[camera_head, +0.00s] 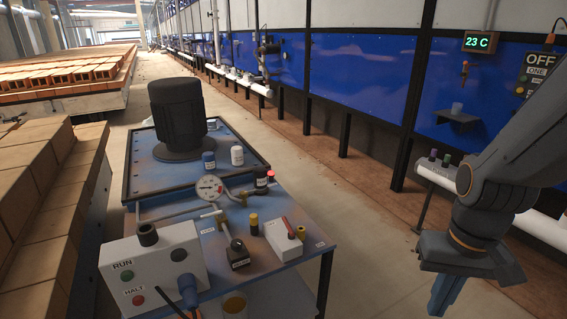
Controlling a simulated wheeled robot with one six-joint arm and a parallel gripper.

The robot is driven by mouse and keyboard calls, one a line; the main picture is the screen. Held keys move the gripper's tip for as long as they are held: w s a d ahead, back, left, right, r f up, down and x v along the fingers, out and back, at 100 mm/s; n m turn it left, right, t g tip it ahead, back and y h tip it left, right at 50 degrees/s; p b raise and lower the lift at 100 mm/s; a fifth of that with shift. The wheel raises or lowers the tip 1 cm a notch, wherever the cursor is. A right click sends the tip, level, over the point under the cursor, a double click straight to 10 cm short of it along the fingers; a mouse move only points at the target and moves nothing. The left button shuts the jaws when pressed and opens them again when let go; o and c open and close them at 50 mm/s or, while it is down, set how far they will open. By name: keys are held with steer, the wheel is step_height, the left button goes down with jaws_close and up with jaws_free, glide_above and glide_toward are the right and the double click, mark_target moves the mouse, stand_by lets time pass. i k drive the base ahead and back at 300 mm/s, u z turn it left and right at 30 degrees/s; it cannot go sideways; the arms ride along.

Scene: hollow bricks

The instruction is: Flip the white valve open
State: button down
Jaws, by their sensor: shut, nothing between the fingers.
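My gripper (444,298) is at the lower right, pointing down, with its blue fingers together and the tips near the bottom edge of the picture. It is empty and well to the right of the cart, touching nothing that I can see. A pressure gauge (209,187) with a white face sits on thin pipework on the blue-topped cart (318,243). A small white box with a red strip (285,239) stands on the cart's right side. White piping (540,227) runs along the blue wall, partly behind my arm.
A RUN/HALT control box (153,272), several small bottles and a black cylinder (178,118) stand on the cart. Stacked bricks (45,185) line the left. A temperature display (481,41) and an OFF panel (540,65) hang at the right. Floor between cart and wall is clear.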

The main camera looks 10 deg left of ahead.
mark_target(220, 214)
steer(key=u, duration=1.7)
steer(key=i, duration=0.8)
steer(key=z, duration=0.35)
